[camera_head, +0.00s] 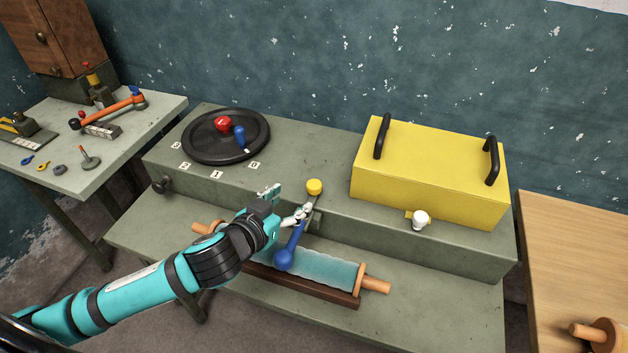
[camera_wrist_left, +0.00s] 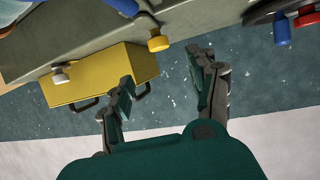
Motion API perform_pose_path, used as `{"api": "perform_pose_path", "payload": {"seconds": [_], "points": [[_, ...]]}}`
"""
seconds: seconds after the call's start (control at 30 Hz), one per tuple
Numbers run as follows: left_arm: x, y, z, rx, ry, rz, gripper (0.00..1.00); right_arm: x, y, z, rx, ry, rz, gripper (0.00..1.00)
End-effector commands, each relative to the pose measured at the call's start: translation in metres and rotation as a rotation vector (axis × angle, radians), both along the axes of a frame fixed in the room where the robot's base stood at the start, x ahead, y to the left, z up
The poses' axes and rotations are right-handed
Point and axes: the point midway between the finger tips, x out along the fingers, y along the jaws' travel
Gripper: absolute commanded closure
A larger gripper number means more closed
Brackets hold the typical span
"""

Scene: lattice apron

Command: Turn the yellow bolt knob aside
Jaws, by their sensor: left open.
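The yellow bolt knob (camera_head: 314,187) is a short round cap at the front edge of the bench's raised top, just above a blue-handled lever (camera_head: 290,250). My left gripper (camera_head: 286,203) is open, with its fingers just left of and below the knob in the head view. In the left wrist view the knob (camera_wrist_left: 158,43) shows beyond the open fingertips of the left gripper (camera_wrist_left: 162,78), with nothing between them. The knob appears apart from both fingers. My right gripper is in neither view.
A yellow box (camera_head: 430,175) with black handles and a white knob (camera_head: 420,220) stand to the right. A black dial (camera_head: 228,135) with red and blue knobs is at the left. A teal roll (camera_head: 320,272) with wooden handles lies below. Tool-covered table (camera_head: 120,160) stands left.

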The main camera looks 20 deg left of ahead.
Motion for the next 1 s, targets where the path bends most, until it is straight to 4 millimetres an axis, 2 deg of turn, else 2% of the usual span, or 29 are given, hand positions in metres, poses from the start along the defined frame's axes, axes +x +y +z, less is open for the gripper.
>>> {"api": "perform_pose_path", "payload": {"seconds": [0.07,0.17,0.4,0.5,0.7,0.97,1.0], "points": [[0.018,-0.003,-0.004,0.0,-0.002,0.003,0.41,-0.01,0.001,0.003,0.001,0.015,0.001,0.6],[0.038,-0.007,-0.013,0.001,-0.002,0.003,0.41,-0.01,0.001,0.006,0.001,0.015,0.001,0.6],[0.081,-0.016,-0.031,0.001,-0.001,0.001,0.41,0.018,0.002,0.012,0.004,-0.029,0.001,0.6],[0.093,-0.018,-0.037,0.001,-0.001,0.001,0.41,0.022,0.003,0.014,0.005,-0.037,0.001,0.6],[0.105,-0.02,-0.043,0.001,0.0,0.001,0.41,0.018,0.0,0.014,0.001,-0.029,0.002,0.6],[0.106,-0.02,-0.044,0.0,0.0,0.0,0.41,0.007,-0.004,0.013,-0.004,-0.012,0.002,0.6],[0.106,-0.02,-0.044,0.0,0.0,0.001,0.43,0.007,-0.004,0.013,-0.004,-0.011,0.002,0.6]]}}
